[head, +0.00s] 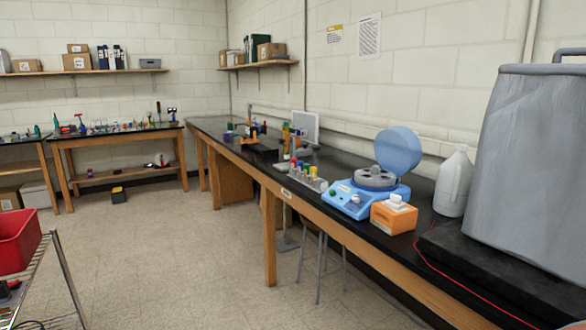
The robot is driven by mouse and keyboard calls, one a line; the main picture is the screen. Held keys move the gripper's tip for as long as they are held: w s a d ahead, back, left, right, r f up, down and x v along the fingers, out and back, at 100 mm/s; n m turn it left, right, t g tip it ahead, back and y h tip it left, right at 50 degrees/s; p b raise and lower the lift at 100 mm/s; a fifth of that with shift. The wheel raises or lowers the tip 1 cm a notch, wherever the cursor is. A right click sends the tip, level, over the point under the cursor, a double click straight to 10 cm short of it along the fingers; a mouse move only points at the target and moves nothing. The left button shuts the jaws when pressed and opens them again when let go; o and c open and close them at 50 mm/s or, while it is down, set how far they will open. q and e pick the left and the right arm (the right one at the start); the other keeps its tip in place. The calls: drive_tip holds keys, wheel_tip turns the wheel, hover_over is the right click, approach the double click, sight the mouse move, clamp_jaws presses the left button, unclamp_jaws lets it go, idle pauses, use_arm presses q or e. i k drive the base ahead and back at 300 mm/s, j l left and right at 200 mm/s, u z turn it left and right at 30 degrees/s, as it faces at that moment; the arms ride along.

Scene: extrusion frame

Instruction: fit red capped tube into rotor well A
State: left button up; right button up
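A tube rack (318,187) stands on the black bench and holds several upright tubes with coloured caps. The red capped tube (294,162) appears to be at the rack's far left end; it is small and its lower part is hard to make out. To the right of the rack is a blue and white centrifuge (350,202) with its round blue lid (397,151) raised. Its grey rotor (374,179) is exposed, but the well letters are too small to read. Neither of my grippers is in view.
An orange tissue box (392,217) sits right of the centrifuge, with a white jug (454,183) and a large grey container (510,165) beyond. A wire cart with a red bin (18,240) is at left. Floor between is clear.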

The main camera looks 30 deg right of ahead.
sight(375, 177)
drive_tip(key=z, duration=1.5)
drive_tip(key=i+j+z, duration=0.3)
drive_tip(key=i+j, duration=0.55)
drive_tip(key=i, duration=0.15)
drive_tip(key=i+j+z, duration=0.2)
drive_tip(key=i+j, duration=0.2)
drive_tip(key=j, duration=0.25)
drive_tip(key=i+j+z, duration=0.1)
drive_tip(key=j, duration=0.2)
drive_tip(key=i+j+z, duration=0.15)
drive_tip(key=j, duration=0.35)
drive_tip(key=i+j+z, duration=0.15)
drive_tip(key=j, duration=0.35)
drive_tip(key=j+z, duration=0.1)
drive_tip(key=j, duration=0.4)
drive_tip(key=i+j+z, duration=0.15)
drive_tip(key=j, duration=0.35)
